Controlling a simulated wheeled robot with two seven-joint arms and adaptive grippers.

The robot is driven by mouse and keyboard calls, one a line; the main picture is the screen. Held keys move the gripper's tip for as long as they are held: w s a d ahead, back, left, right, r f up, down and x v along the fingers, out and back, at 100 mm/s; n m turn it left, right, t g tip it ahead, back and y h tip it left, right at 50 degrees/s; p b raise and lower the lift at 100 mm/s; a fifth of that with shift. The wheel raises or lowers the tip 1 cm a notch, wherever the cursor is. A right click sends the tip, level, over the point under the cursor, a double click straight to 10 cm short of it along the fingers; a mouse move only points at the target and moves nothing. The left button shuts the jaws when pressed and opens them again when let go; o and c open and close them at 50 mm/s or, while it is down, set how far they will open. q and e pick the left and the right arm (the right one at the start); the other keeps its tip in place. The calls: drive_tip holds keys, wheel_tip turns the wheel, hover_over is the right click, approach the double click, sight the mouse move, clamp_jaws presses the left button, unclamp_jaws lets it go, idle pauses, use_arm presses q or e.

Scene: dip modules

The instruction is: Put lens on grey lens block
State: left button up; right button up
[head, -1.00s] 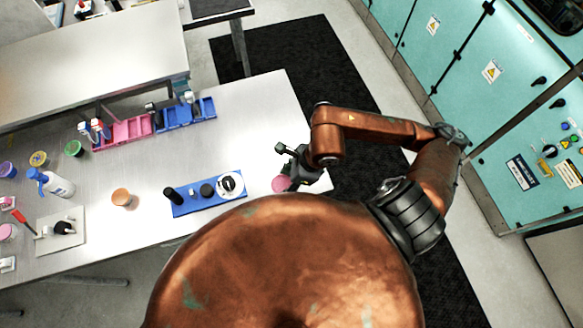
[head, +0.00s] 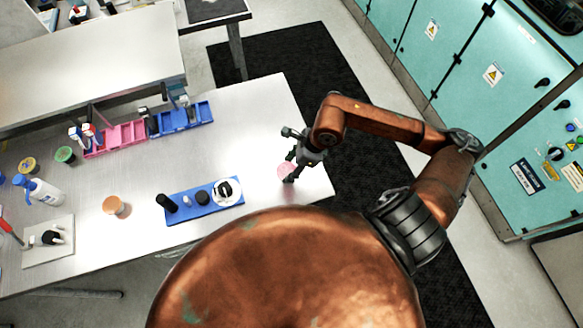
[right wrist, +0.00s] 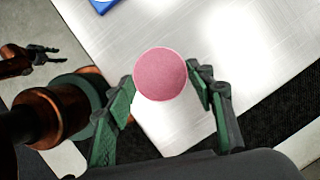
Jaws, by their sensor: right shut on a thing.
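My right gripper (head: 287,172) is shut on a pink round piece (head: 284,171) over the right end of the table. In the right wrist view the pink piece (right wrist: 160,74) shows as a flat disc between the two fingers. I cannot tell whether it is the lens. A blue tray (head: 178,212) left of the gripper holds a black cylinder (head: 166,203), a dark disc (head: 202,198) and a white ring-like piece (head: 228,192). I cannot make out which thing is the grey lens block. My left gripper (right wrist: 46,54) shows only in the right wrist view, its fingers apart and empty.
An orange cup (head: 115,206) stands left of the tray. A white plate with a dark knob (head: 50,238) and a spray bottle (head: 38,190) are further left. Pink (head: 120,135) and blue (head: 180,120) bins line the back. The table's right part is clear.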

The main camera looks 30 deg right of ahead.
sight(294, 167)
drive_tip(key=shift+w+d+f, duration=0.4)
drive_tip(key=shift+w+f, duration=0.05)
drive_tip(key=shift+f, duration=0.3)
drive_tip(key=shift+w+d+f+p, duration=0.1)
drive_tip(key=shift+f+p, duration=0.5)
drive_tip(key=shift+f, duration=1.1)
drive_tip(key=o, duration=0.9)
drive_tip(key=b+v, duration=0.1)
drive_tip(key=v, duration=1.1)
drive_tip(key=shift+r, duration=0.1)
